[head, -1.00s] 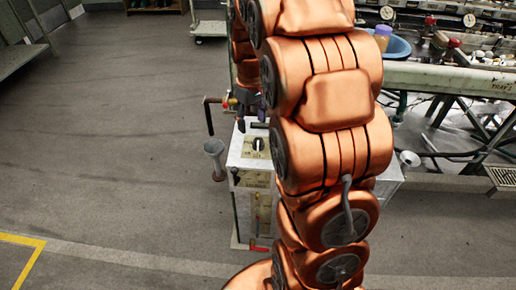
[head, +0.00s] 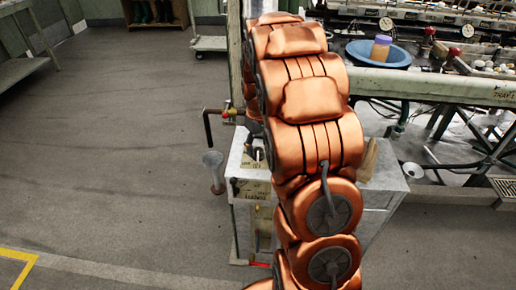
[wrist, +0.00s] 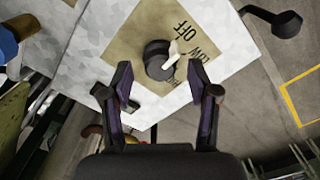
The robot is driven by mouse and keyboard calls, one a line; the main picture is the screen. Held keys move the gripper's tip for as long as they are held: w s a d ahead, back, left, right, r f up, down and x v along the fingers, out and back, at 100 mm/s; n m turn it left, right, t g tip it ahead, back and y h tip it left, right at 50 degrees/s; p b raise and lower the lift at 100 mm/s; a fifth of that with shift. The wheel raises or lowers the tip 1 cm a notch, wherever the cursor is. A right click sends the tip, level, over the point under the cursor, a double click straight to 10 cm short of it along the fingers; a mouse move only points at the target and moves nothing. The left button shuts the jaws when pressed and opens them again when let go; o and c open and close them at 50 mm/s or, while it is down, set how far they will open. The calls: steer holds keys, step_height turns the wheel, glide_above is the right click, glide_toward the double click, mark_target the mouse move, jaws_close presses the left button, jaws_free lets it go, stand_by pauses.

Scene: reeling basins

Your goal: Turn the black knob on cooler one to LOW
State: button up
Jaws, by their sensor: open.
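The cooler (head: 386,187) is a grey metal box, partly hidden behind my arm in the head view. Its black knob (wrist: 157,58) has a white pointer and sits on a tan label (wrist: 122,45) in the wrist view. OFF and LOW are readable on the label; a third word is partly covered. I cannot tell exactly which mark the pointer meets. My gripper (wrist: 160,82) is open and empty, its two dark fingers spread either side of the knob's near side and apart from it. In the head view my gripper (head: 254,132) is small and partly hidden by my arm.
A long bench (head: 430,82) with a blue basin (head: 378,53) is behind right.

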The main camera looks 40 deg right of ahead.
steer(key=shift+f, duration=0.5)
jaws_close()
stand_by(0.3)
steer(key=m+p, duration=0.1)
steer(key=m, duration=0.2)
steer(key=shift+r+m, duration=0.1)
steer(key=shift+m, duration=0.3)
steer(key=shift+m+p, duration=0.8)
steer(key=shift+m, duration=1.7)
